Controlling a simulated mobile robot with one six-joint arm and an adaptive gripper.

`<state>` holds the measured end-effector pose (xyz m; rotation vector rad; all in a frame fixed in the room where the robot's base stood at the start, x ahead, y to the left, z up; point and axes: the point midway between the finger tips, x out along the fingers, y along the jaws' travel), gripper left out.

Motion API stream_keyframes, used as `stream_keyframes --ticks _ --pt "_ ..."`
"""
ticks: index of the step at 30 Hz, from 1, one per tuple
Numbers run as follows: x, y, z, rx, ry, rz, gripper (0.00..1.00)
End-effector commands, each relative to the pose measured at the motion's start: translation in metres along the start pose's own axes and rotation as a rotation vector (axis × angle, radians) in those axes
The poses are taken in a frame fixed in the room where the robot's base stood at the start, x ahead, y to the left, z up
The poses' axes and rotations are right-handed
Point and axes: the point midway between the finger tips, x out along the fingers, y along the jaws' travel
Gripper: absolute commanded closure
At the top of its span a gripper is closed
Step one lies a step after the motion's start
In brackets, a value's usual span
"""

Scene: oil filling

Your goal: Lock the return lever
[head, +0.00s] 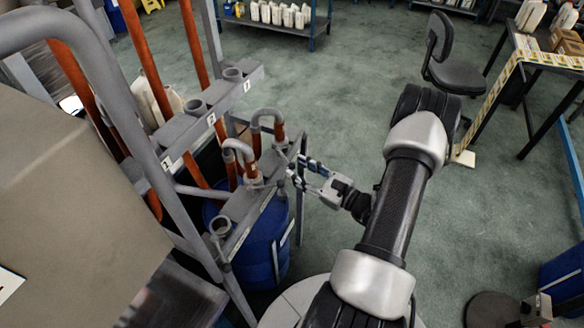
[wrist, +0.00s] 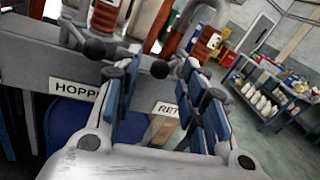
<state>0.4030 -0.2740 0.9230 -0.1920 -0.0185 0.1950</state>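The rack's grey bar (wrist: 40,70) fills the left of the wrist view. It carries a "HOPP…" label (wrist: 76,88) and a "RET…" label (wrist: 166,112), whose end is hidden by a finger. A dark ball knob (wrist: 160,69) sits above the "RET…" label, apparently the return lever's end. A second dark knob (wrist: 95,48) is at the left finger, above the "HOPP…" label. My gripper (wrist: 153,82) is open; the "RET…" knob appears between its fingers, contact unclear. In the head view, my gripper (head: 306,172) is at the rack's right side.
Orange and grey hooked pipes (head: 240,155) rise from the rack beside my gripper. A blue drum (head: 262,245) stands under it. A chair (head: 455,65) and a table (head: 545,62) stand at the right. Open green floor (head: 365,45) lies behind my arm.

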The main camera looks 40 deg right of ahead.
Motion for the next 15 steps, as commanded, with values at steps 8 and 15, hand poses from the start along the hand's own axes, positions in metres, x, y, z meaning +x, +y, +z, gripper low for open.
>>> stream_keyframes --ticks 8,15 --pt "0.031 0.0 0.0 0.0 0.0 0.001 0.61" --pt "0.035 0.0 0.0 0.0 0.0 0.0 0.61"
